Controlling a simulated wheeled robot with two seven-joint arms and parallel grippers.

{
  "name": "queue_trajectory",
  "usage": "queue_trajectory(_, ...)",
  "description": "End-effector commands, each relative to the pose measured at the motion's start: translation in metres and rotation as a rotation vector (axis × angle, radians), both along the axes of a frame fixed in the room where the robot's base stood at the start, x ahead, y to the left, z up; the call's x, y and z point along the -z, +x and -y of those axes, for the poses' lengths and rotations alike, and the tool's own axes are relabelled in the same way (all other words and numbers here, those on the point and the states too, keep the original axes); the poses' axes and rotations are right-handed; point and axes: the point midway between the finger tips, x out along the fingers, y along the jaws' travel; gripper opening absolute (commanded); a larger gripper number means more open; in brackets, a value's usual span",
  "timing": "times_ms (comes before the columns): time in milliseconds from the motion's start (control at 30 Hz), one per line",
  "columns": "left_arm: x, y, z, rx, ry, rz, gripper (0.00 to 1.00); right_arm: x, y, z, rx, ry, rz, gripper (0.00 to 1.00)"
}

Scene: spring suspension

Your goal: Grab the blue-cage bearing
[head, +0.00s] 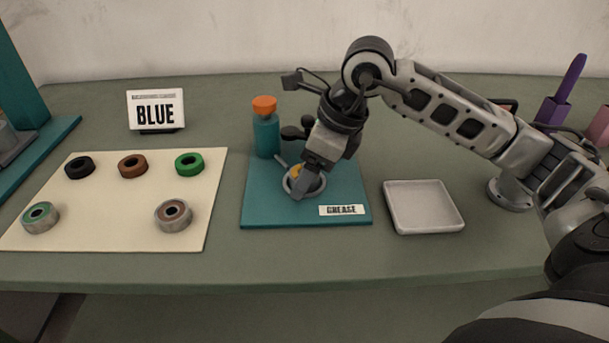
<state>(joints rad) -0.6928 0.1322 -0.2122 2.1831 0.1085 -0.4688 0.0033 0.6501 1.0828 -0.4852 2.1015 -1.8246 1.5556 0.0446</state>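A card reading BLUE (156,109) stands at the back left. On the cream mat (125,240), a steel bearing with a green cage (40,217) lies front left and one with a brown cage (174,215) front right. No blue-cage bearing can be made out. My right gripper (304,186) points down over the teal GREASE mat (262,208), at a small round grey rim (319,189) with yellow inside. The gripper hides much of this round thing, so I cannot tell whether it is a dish or a bearing, or whether the fingers hold it. My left gripper is out of view.
Black (80,167), brown (132,166) and green (189,163) rings line the cream mat's back. An empty white tray (424,225) sits to the right. A purple object (560,101) stands back right.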

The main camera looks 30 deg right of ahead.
Motion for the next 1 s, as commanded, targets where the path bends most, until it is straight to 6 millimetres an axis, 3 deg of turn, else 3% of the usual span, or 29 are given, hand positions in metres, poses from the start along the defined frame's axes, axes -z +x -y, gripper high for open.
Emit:
queue_trajectory(133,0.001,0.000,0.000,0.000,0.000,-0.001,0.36,0.000,0.000,0.000,0.000,0.000,0.000,0.69)
queue_trajectory(300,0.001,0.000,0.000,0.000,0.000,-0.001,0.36,-0.001,0.000,0.000,0.000,0.000,0.000,0.22)
queue_trajectory(400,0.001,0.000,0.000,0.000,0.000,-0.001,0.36,-0.001,0.000,0.000,0.000,0.001,0.002,0.14)
queue_trajectory(767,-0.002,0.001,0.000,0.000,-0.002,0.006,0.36,-0.011,0.001,0.000,0.000,0.002,0.005,0.14)
queue_trajectory(900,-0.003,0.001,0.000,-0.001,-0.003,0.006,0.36,-0.033,0.001,0.000,0.000,0.002,0.009,0.14)
queue_trajectory(1000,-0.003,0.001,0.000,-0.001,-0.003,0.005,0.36,-0.051,-0.014,-0.005,-0.003,-0.001,0.009,0.14)
